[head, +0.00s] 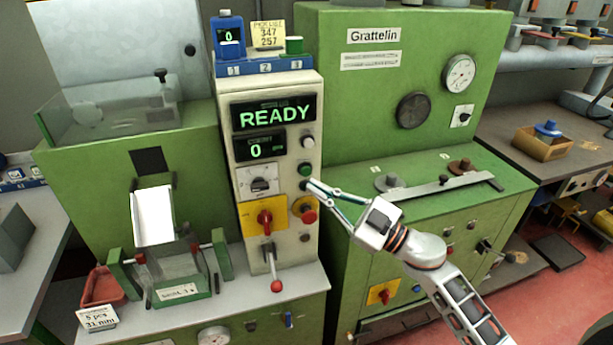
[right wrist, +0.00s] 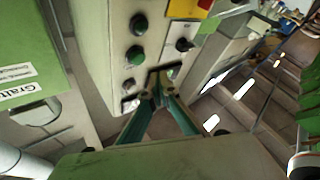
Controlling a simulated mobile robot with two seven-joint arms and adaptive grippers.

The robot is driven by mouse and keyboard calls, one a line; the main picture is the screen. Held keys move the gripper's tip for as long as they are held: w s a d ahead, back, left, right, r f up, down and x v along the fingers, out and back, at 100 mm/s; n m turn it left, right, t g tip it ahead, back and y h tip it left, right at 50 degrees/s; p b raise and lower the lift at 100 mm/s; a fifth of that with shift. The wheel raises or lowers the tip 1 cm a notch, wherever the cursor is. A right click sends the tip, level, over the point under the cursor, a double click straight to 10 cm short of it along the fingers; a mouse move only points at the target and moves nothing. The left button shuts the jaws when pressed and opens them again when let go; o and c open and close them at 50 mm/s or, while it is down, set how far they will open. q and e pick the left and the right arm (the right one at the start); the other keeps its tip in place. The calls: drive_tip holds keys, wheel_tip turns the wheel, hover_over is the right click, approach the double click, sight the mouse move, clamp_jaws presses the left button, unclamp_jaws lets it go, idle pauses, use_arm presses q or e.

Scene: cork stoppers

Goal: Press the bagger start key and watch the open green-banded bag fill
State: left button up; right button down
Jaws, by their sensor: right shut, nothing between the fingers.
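The bagger's pale control panel (head: 272,90) shows a lit READY display (head: 273,116) and a counter (head: 260,149) reading 0. A green key (head: 305,169) sits on its right side, below a white knob (head: 308,142); no key label is legible. My right gripper (head: 311,187) is shut and empty, its tips just below the green key, close to the panel. In the right wrist view its fingers (right wrist: 158,88) converge near the panel's keys; contact is unclear. The clear green-banded bag (head: 180,278) stands below a white chute (head: 152,215) and looks empty. My left gripper is out of view.
A red stop knob (head: 306,211), a red rotary switch (head: 265,218) and a red-tipped lever (head: 276,285) sit below the keys. A red tray (head: 104,286) is left of the bag. The green Grattelin machine (head: 380,70) stands at right.

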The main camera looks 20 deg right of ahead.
sight(306, 171)
drive_tip(key=shift+w, duration=1.2)
drive_tip(key=shift+w+r, duration=0.1)
idle(0.5)
drive_tip(key=shift+w+p, duration=0.3)
drive_tip(key=shift+w, duration=0.05)
drive_tip(key=shift+w, duration=0.4)
idle(1.0)
drive_tip(key=shift+s, duration=0.1)
drive_tip(key=shift+s+p, duration=0.6)
drive_tip(key=shift+s, duration=0.15)
